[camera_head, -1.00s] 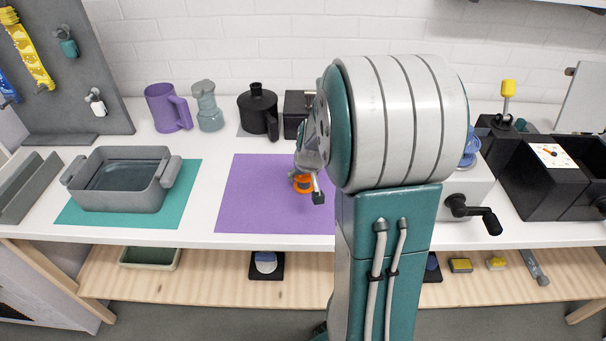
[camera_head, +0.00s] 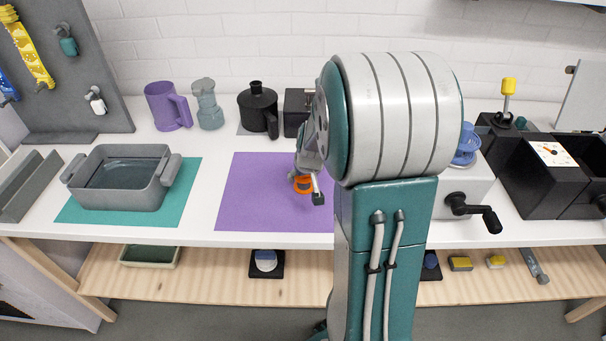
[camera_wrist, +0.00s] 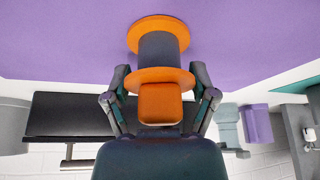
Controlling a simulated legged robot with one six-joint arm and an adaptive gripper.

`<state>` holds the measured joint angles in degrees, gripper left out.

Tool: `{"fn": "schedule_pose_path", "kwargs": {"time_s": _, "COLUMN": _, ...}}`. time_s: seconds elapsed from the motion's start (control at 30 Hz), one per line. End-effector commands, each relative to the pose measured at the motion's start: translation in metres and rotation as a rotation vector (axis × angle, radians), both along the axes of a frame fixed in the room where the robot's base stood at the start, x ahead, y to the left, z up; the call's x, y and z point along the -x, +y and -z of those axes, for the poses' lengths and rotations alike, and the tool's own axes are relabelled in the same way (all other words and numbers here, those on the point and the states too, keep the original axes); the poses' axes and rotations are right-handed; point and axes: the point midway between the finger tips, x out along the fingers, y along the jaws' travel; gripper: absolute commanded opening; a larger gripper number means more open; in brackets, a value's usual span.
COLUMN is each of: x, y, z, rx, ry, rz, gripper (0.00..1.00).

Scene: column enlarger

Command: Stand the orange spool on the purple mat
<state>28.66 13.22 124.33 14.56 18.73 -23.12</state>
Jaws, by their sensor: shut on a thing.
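The orange spool (camera_head: 302,184) is over the right part of the purple mat (camera_head: 258,195), partly hidden by my gripper (camera_head: 307,168). In the wrist view the spool (camera_wrist: 158,48) shows two orange flanges, a dark grey core and an orange block at its near end. My gripper (camera_wrist: 160,82) is shut on the near end, with a finger on each side. The far flange faces the purple mat (camera_wrist: 60,45). I cannot tell whether it touches the mat. The spool looks roughly upright in the head view. My arm hides the mat's right edge there.
A grey tub (camera_head: 120,180) stands on a teal mat (camera_head: 190,180) at left. A purple mug (camera_head: 165,108), a grey-blue jar (camera_head: 207,105) and a black pot (camera_head: 258,112) stand behind. A crank box (camera_head: 465,190) is at right. The purple mat's left part is clear.

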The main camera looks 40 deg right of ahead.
Motion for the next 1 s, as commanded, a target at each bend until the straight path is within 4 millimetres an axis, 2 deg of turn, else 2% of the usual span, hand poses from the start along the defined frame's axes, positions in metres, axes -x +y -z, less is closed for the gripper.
{"fn": "schedule_pose_path", "kwargs": {"time_s": 0.43, "x": -0.0001, "y": 0.0000, "z": 0.0025, "rx": 0.000, "ry": 0.000, "rz": 0.000, "gripper": 0.26}}
{"fn": "schedule_pose_path", "kwargs": {"time_s": 0.47, "x": -0.0001, "y": 0.0000, "z": 0.0025, "rx": 0.000, "ry": 0.000, "rz": 0.000, "gripper": 0.87}}
{"fn": "schedule_pose_path", "kwargs": {"time_s": 0.5, "x": -0.0001, "y": 0.0000, "z": 0.0025, "rx": 0.000, "ry": 0.000, "rz": 0.000, "gripper": 1.00}}
{"fn": "schedule_pose_path", "kwargs": {"time_s": 1.0, "x": 0.0001, "y": 0.0001, "z": 0.0026, "rx": 0.000, "ry": 0.000, "rz": 0.000, "gripper": 1.00}}
